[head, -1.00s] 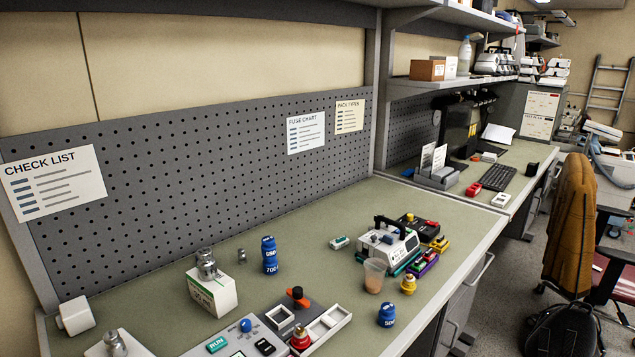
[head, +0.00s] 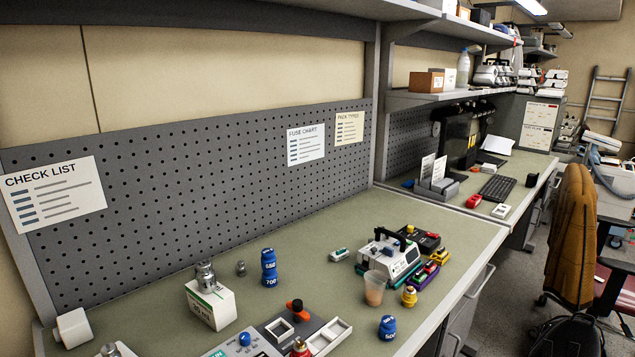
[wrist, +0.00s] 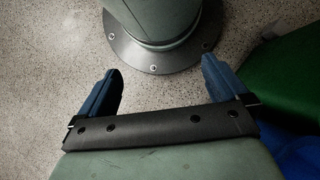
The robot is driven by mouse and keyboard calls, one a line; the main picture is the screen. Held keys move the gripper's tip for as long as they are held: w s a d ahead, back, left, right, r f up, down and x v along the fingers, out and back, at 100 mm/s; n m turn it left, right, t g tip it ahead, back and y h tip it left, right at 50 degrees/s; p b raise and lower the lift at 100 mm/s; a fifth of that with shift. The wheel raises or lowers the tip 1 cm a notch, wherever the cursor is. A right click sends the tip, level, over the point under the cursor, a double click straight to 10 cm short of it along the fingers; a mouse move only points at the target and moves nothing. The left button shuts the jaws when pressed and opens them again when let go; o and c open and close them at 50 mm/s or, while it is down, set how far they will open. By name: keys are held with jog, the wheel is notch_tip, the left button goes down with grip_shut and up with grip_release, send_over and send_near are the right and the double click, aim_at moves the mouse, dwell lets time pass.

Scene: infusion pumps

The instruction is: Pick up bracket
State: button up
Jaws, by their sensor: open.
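My gripper (wrist: 160,66) shows in the wrist view, with its two blue fingers spread wide and nothing between them. It hangs over speckled floor, close to a round grey-green base with a bolted flange. It does not show in the head view and is away from the bench top. I cannot tell for certain which thing is the bracket. A grey plate with a square opening and an orange-red knob (head: 297,306) lies near the front of the bench. A silver metal fitting (head: 205,276) stands on a white box (head: 211,305).
A pegboard (head: 215,170) stands behind. The bench's middle back is clear.

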jog(key=shift+s, duration=0.1)
jog(key=c, duration=1)
jog(key=shift+o, duration=0.2)
